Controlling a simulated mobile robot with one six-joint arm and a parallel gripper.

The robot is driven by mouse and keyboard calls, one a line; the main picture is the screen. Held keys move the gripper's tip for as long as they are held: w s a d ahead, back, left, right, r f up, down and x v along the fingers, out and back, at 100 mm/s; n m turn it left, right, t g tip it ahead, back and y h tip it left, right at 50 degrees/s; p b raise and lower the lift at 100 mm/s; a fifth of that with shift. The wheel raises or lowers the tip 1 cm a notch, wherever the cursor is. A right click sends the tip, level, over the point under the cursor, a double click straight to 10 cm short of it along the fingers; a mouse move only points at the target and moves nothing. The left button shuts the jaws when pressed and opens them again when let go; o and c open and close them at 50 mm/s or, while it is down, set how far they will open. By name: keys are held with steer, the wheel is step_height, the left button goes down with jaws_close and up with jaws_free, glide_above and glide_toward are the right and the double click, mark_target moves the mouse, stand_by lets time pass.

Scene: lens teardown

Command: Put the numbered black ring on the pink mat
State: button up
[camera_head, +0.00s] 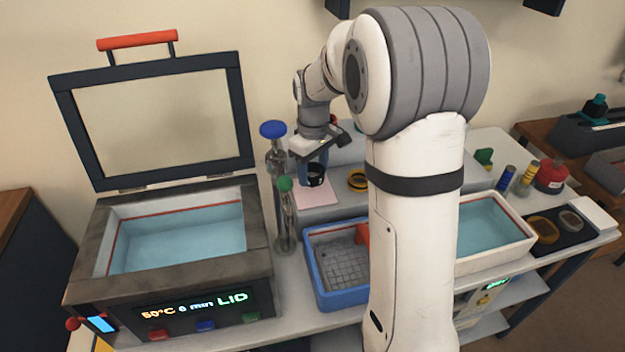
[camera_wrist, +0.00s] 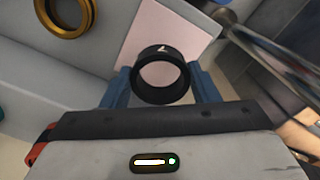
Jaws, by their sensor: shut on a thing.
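The black ring (camera_wrist: 160,54) with a white mark on it is between the two blue fingers of my gripper (camera_wrist: 160,86) in the wrist view. The gripper is shut on it. The mat also shows behind the ring in the wrist view (camera_wrist: 188,29). I cannot tell whether the ring touches the mat.
A black and gold ring (camera_head: 358,180) lies right of the mat on the grey block. A blue basket (camera_head: 322,298) sits in front. An open-lidded bath (camera_head: 260,262) stands left.

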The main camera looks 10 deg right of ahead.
mark_target(314, 191)
steer(key=shift+s+d+f, duration=0.1)
steer(key=shift+f, duration=1.75)
steer(key=shift+f, duration=0.2)
steer(key=o, duration=1)
steer(key=shift+r, duration=0.1)
step_height(314, 191, up, 11)
steer(key=shift+s+a+f+m+t, duration=0.1)
steer(key=shift+s+f+m+t, duration=0.7)
steer(key=shift+s, duration=3.25)
steer(key=shift+s+a+r+m+t, duration=0.15)
steer(key=shift+s+m, duration=1.3)
steer(key=shift+s, duration=2.65)
steer(key=shift+s+f+m+t, duration=0.35)
steer(key=shift+s+m, duration=0.8)
steer(key=shift+s, duration=2.9)
